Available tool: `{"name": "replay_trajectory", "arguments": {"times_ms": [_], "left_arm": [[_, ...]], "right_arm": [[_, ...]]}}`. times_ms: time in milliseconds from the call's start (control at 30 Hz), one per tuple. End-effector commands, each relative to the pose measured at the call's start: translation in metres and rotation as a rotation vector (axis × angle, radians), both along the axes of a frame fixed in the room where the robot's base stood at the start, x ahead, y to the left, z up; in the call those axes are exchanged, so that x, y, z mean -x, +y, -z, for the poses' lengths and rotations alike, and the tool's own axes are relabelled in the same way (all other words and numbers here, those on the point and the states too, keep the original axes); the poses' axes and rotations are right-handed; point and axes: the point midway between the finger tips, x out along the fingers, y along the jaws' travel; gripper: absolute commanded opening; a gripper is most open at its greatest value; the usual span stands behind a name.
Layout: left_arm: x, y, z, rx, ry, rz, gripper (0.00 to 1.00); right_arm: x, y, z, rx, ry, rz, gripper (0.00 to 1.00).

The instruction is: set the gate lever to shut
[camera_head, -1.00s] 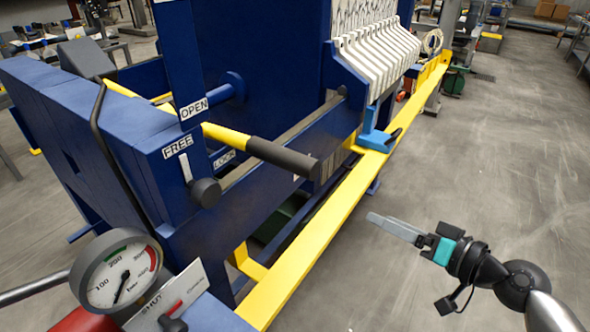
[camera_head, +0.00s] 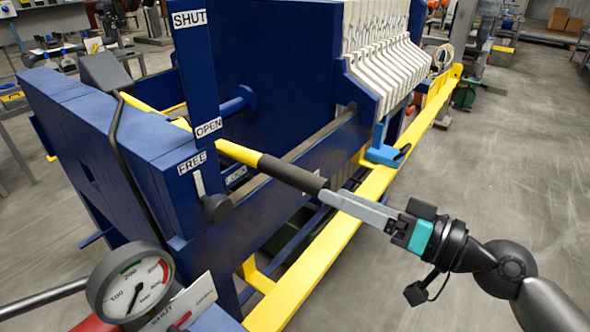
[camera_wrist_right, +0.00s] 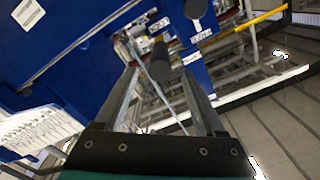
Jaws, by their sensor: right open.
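The yellow lever (camera_head: 240,153) with a black grip (camera_head: 291,173) sticks out beside a blue upright plate (camera_head: 195,75). It sits just below the OPEN label (camera_head: 208,127); the SHUT label (camera_head: 189,18) is at the plate's top. My right gripper (camera_head: 335,198) is open, its fingertips at the grip's free end in the head view. In the right wrist view the grip's dark end (camera_wrist_right: 159,62) shows between the spread fingers (camera_wrist_right: 160,95); I cannot tell whether they touch it. My left gripper is not in view.
A black knob (camera_head: 217,208) sits by the FREE label (camera_head: 192,163), below the lever. A pressure gauge (camera_head: 130,285) and a small plate marked SHUT (camera_head: 190,303) are at lower left. A yellow rail (camera_head: 310,270) runs along the press.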

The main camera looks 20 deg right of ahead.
Motion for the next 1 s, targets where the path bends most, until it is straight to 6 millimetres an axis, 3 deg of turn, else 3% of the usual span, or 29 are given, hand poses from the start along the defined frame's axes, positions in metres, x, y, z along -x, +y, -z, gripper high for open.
{"name": "replay_trajectory", "arguments": {"times_ms": [600,1000], "left_arm": [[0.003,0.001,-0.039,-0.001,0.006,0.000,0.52],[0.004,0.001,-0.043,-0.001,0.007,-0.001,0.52]], "right_arm": [[-0.061,0.047,-0.003,-0.003,-0.002,0.001,0.72],[-0.074,0.058,0.000,0.002,0.000,0.000,0.72]]}}
